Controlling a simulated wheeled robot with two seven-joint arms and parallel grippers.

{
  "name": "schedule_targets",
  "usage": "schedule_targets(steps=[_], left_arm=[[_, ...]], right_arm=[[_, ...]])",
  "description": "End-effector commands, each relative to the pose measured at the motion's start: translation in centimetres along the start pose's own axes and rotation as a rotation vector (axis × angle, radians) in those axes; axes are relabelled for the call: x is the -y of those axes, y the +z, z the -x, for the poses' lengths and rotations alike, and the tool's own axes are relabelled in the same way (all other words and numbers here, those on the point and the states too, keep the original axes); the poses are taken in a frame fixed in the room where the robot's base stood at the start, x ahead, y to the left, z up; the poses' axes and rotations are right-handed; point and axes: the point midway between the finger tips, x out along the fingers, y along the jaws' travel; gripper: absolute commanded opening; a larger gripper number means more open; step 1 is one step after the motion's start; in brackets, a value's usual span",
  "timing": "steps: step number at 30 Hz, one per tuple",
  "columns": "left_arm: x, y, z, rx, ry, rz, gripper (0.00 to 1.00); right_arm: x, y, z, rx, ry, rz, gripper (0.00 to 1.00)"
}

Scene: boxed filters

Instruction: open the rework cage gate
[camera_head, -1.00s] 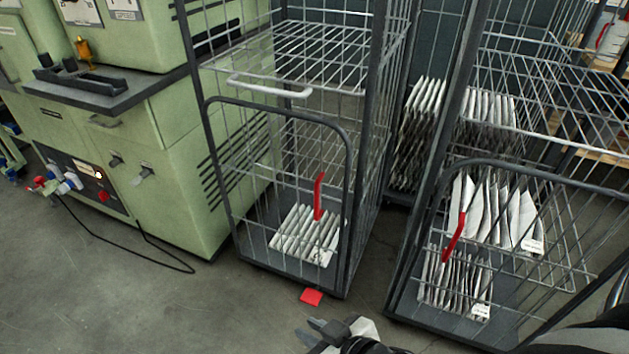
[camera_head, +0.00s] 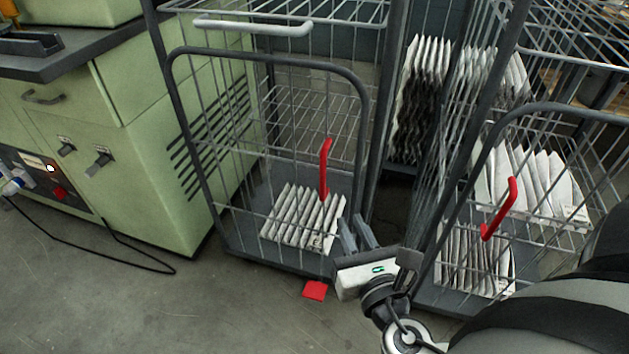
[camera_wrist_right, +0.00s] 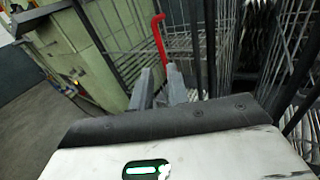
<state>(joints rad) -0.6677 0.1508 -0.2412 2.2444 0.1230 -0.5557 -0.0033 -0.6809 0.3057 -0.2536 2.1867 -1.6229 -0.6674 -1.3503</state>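The middle wire cage has a dark-framed lower gate (camera_head: 268,52) with a red handle (camera_head: 325,170) on its right side. The gate stands upright across the cage front and looks closed. In the right wrist view the same red handle (camera_wrist_right: 159,38) rises just beyond my fingertips. My right gripper (camera_head: 354,224) is open and empty, low in front of the gate's right edge and below the handle, apart from it. Its two fingers (camera_wrist_right: 160,82) point at the handle area. I cannot read any label saying which cage is the rework cage. My left gripper is not in view.
A second cage with its own red handle (camera_head: 511,195) stands close on the right. Pleated filters (camera_head: 300,218) sit inside the middle cage. A red marker (camera_head: 315,290) lies on the floor before it. A green machine (camera_head: 140,140) stands left. Open floor lies front left.

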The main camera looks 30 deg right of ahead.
Motion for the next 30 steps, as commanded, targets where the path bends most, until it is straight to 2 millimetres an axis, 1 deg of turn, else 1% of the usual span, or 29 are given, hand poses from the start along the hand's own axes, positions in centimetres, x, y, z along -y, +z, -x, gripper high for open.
schedule_targets(steps=[1, 5, 8, 11, 21, 24, 27, 30], left_arm=[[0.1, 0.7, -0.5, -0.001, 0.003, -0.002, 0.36], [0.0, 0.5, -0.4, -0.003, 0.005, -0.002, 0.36], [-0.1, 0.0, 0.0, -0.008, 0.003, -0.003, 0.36], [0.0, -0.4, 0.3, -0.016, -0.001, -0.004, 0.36], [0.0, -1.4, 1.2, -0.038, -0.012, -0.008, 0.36], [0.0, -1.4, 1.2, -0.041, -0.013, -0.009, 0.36], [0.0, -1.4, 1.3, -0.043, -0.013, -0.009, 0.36], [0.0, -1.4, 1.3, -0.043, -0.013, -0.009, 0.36]], right_arm=[[0.0, -0.9, 0.0, 0.01, 0.004, 0.026, 0.17], [-0.1, -0.7, -0.6, 0.021, 0.006, 0.052, 0.17], [-0.1, -0.4, -1.8, 0.022, 0.007, 0.052, 0.17], [-0.1, -0.2, -3.7, 0.024, 0.005, 0.051, 0.17], [-0.1, -0.1, -11.2, 0.023, 0.005, 0.049, 0.17], [-0.1, -0.2, -13.0, 0.022, 0.006, 0.05, 0.17], [-0.1, -0.3, -14.4, 0.02, 0.005, 0.049, 0.17], [-0.2, -0.3, -15.3, 0.018, 0.006, 0.048, 0.17]])
